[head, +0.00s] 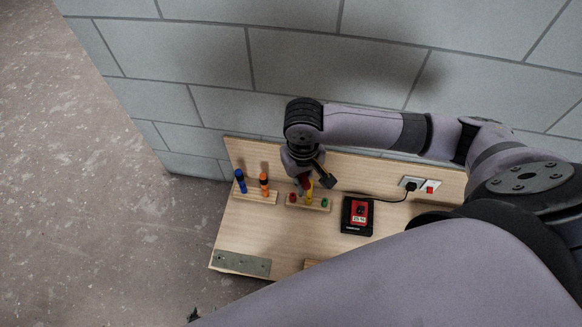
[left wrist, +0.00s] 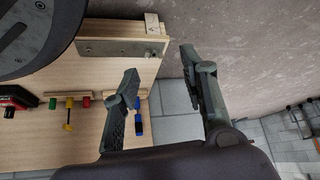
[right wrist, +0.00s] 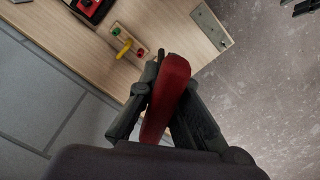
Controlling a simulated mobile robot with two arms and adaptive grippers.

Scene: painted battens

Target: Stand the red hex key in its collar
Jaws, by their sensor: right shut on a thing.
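The red hex key (right wrist: 170,85) is held between the fingers of my right gripper (right wrist: 163,72); its lower end is hidden. In the head view my right gripper (head: 314,186) is over the collar rack (head: 305,205). The red collar (head: 292,197) is at the rack's left end, the yellow hex key (head: 309,194) stands in the middle, and the green collar (head: 324,202) is at the right. In the right wrist view the red collar (right wrist: 140,53) appears close beside the fingertips. My left gripper (left wrist: 160,62) is open and empty, away from the rack.
A blue-handled tool (head: 241,181) and an orange-handled tool (head: 264,183) stand in a rack to the left. A black and red charger (head: 357,215) sits to the right, its cable running to a socket (head: 411,184). A metal plate (head: 242,264) lies at the board's front left.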

